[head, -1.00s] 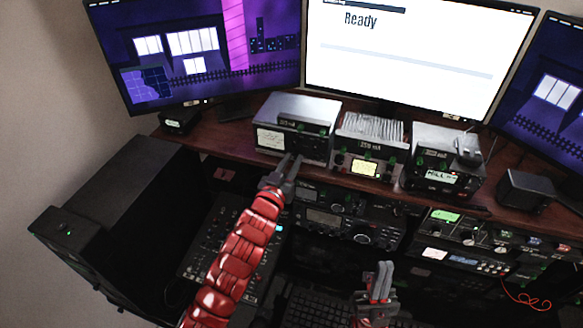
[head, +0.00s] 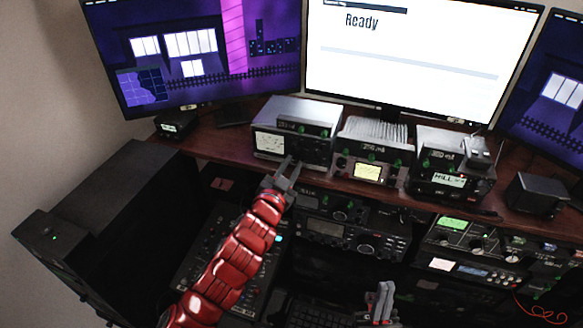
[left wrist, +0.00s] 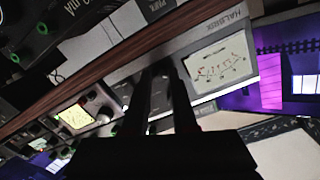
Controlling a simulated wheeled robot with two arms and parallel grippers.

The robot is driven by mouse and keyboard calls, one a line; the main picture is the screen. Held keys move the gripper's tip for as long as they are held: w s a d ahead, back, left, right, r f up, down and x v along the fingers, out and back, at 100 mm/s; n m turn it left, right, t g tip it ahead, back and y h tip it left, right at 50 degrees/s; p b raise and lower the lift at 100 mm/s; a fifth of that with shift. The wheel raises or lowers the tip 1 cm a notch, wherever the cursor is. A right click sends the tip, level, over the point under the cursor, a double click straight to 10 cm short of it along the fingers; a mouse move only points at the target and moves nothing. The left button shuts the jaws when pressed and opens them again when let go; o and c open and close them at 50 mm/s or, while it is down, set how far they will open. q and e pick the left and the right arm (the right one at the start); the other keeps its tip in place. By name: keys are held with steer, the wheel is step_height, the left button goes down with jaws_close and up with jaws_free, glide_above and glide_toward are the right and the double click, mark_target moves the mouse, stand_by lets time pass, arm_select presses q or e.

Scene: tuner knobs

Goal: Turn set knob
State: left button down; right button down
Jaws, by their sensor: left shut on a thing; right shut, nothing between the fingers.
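The left tuner unit (head: 292,112), a grey-topped box with a pale meter and a dark front, stands on the wooden shelf. In the left wrist view its front (left wrist: 210,70) shows a white meter with a red scale. My left gripper (head: 292,166) is at the lower front of this unit. In the left wrist view its two dark fingers (left wrist: 163,70) lie across the panel. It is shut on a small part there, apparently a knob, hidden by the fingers. My right gripper (head: 383,290) is shut and empty, low in the head view, away from the units.
A middle unit (head: 368,170) with a lit yellow display and a right unit (head: 450,182) stand beside it. Monitors rise behind. More radio gear (head: 340,232) sits below the shelf (head: 215,150). A black case (head: 100,215) is at the left.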

arm_select(q)
steer(key=c, duration=0.7)
jaws_free()
steer(key=shift+s, duration=0.1)
